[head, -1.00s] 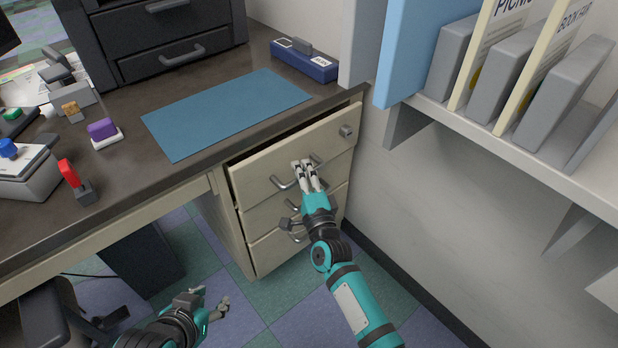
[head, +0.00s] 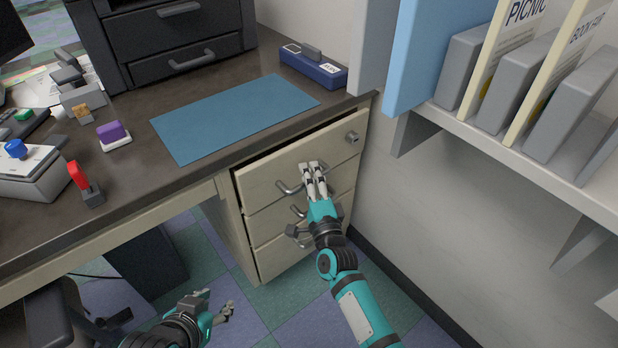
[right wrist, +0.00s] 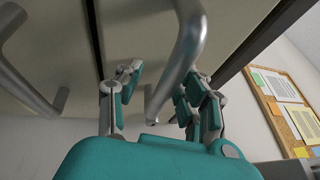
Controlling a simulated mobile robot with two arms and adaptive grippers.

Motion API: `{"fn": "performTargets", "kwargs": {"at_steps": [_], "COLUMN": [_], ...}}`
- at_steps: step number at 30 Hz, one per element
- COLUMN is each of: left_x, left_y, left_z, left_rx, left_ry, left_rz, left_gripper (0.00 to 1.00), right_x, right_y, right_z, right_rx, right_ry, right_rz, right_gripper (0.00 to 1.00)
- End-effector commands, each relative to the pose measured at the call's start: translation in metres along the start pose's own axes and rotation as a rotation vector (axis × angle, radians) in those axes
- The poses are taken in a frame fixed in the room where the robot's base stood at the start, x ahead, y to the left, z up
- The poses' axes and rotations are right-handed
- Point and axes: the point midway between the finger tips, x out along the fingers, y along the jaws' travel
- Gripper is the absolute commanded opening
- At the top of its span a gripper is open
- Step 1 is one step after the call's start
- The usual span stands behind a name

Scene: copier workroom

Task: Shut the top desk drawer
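The top desk drawer (head: 270,181) is the uppermost of the cream drawers under the desk's right end. It stands slightly open, with a dark gap between its front and the desktop. My right gripper (head: 313,171) is at its front, beside the grey bar handle (head: 289,188). In the right wrist view the right gripper's fingers (right wrist: 157,85) are apart, with a grey handle bar (right wrist: 187,45) passing between them; firm contact is not clear. My left gripper (head: 213,303) is open and empty, low over the floor at the lower left.
The desktop (head: 140,188) holds a blue mat (head: 235,115), a navy box (head: 313,67), stamps and a dark machine (head: 165,45). A wall (head: 440,220) and a shelf (head: 480,125) with binders stand close on the right. Lower drawers (head: 270,222) sit below.

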Motion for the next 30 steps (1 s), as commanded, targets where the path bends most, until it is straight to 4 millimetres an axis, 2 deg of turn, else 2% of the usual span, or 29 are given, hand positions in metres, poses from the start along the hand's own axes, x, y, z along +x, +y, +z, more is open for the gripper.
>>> {"fn": "performTargets", "kwargs": {"at_steps": [5, 12, 18, 23, 30], "left_x": [0.000, 0.000, 0.000, 0.000, 0.000], "left_y": [0.000, 0.000, 0.000, 0.000, 0.001], "left_z": [0.000, 0.000, 0.000, 0.000, 0.000], "left_rx": [0.000, -0.001, -0.001, -0.001, -0.001], "left_ry": [0.000, 0.000, 0.000, 0.000, 0.000], "left_rz": [0.000, 0.001, 0.001, 0.001, 0.001], "left_gripper": [0.37, 0.37, 0.37, 0.37, 0.37], "right_x": [-0.023, -0.075, -0.107, -0.119, -0.120], "right_y": [0.002, 0.002, 0.003, 0.002, 0.002], "right_z": [0.000, 0.000, -0.001, -0.001, -0.001], "right_rx": [0.001, -0.001, 0.000, 0.000, 0.000], "right_ry": [0.000, 0.000, 0.000, 0.000, 0.000], "right_rz": [0.004, 0.006, 0.007, 0.005, 0.004], "right_gripper": [0.38, 0.38, 0.38, 0.38, 0.38]}}
